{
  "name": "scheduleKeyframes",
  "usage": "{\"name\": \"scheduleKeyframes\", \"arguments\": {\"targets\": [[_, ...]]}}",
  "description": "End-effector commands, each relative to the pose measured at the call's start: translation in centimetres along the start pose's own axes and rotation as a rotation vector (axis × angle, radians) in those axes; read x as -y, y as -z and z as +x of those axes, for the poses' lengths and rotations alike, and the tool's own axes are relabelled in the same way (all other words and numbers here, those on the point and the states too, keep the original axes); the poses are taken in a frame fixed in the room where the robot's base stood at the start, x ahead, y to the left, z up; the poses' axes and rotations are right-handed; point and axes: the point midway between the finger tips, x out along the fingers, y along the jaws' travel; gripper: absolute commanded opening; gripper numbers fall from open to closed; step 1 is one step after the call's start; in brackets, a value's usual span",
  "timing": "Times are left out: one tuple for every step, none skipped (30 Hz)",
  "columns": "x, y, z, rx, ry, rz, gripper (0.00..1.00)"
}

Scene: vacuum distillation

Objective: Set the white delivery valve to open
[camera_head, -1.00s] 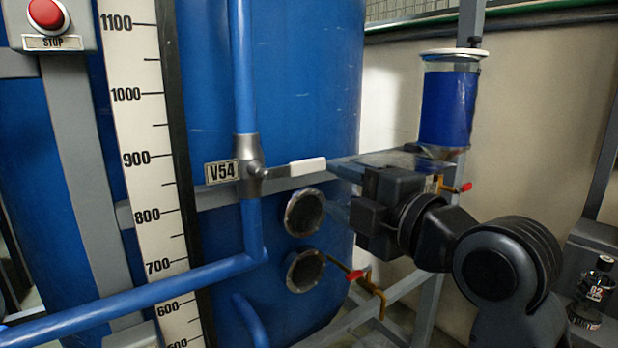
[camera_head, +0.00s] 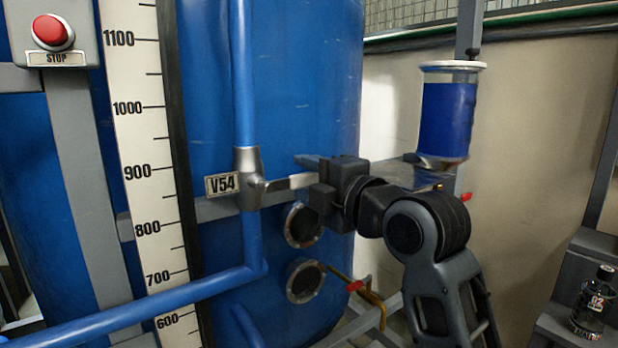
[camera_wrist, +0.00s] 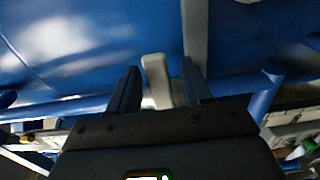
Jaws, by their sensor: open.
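The delivery valve V54 (camera_head: 247,180) is a grey body on the vertical blue pipe, with its tag V54 (camera_head: 222,185) to its left. Its lever with a white grip (camera_head: 300,180) points right, roughly level and across the pipe. My gripper (camera_wrist: 159,68) is open around the lever's end. In the head view the gripper body hides the lever's outer end.
Behind the valve is a large blue tank (camera_head: 310,90) with two round ports (camera_head: 305,280). A red-handled valve (camera_head: 354,287) sits low to the right. A vessel of blue liquid (camera_head: 447,120) stands above my arm. A red STOP button (camera_head: 50,32) is at the upper left.

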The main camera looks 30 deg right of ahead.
Motion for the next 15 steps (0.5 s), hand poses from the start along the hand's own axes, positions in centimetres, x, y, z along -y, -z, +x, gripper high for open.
{"name": "scheduleKeyframes", "arguments": {"targets": [[0.0,0.0,0.0,0.0,0.0,0.0,0.49],[0.0,0.0,-0.01,0.0,0.0,0.0,0.49],[0.0,0.0,-0.01,0.0,0.0,0.0,0.49],[0.0,0.0,-0.01,0.0,0.0,0.0,0.49],[0.0,0.0,-0.02,0.0,0.0,0.0,0.46],[0.0,0.0,-0.02,0.0,0.0,0.0,0.42],[0.0,0.0,-0.02,0.0,0.0,0.0,0.39],[0.0,0.0,-0.02,0.0,0.0,0.0,0.36],[0.0,0.0,-0.02,0.0,0.0,0.0,0.33],[0.0,0.0,-0.03,0.0,0.0,0.0,0.3],[0.0,0.0,-0.03,0.0,0.0,0.0,0.27],[0.0,0.0,-0.03,0.0,0.0,0.001,0.23],[0.0,0.0,-0.03,0.0,0.0,0.001,0.2],[0.01,-0.01,-0.03,0.0,0.0,0.001,0.17],[0.01,-0.01,-0.03,0.0,0.0,0.001,0.14]]}}
